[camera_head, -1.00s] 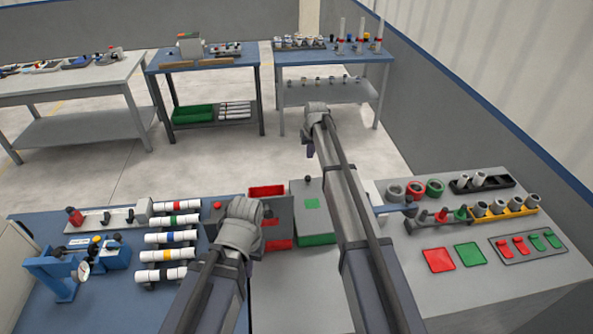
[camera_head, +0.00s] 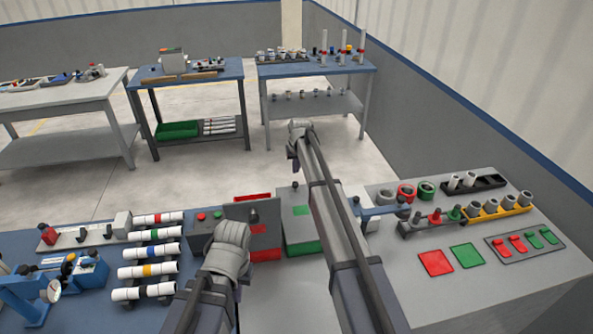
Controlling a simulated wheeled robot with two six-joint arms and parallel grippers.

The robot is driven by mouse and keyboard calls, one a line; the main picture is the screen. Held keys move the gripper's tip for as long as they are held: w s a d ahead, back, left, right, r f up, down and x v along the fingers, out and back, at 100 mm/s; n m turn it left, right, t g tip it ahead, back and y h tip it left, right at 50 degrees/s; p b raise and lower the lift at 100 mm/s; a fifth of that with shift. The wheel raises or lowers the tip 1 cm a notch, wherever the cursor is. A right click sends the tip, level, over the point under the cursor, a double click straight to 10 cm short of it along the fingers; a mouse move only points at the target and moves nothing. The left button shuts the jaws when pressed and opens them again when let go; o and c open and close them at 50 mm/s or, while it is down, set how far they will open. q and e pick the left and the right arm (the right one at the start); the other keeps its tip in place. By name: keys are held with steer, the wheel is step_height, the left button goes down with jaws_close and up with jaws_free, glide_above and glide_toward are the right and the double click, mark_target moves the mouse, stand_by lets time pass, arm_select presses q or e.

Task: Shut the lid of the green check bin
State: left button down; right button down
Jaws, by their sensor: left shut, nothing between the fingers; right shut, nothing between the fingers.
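The green check bin (camera_head: 304,247) is a grey box with a green lower front, near the middle of the head view. Its grey lid carries a green square (camera_head: 301,210), with a dark knob at the far edge. The lid appears to lie over the bin; I cannot tell whether it is fully down. My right gripper (camera_head: 294,153) is shut and empty, apparently above and beyond the bin; its forearm passes along the bin's right side. My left gripper (camera_head: 230,232) is shut and empty, left of the bin; its fingertips are hard to make out.
A red-marked bin (camera_head: 265,254) stands directly left of the green one. White banded pipes (camera_head: 150,252) lie on a rack at left. Red (camera_head: 436,263) and green (camera_head: 467,255) pads and pipe holders occupy the right bench. Open floor lies beyond.

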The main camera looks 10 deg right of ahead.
mark_target(295, 183)
steer(key=b+x, duration=0.1)
steer(key=x, duration=0.1)
steer(key=b+x, duration=0.2)
steer(key=s+b+x, duration=0.1)
steer(key=b+x, duration=0.1)
steer(key=shift+f, duration=0.2)
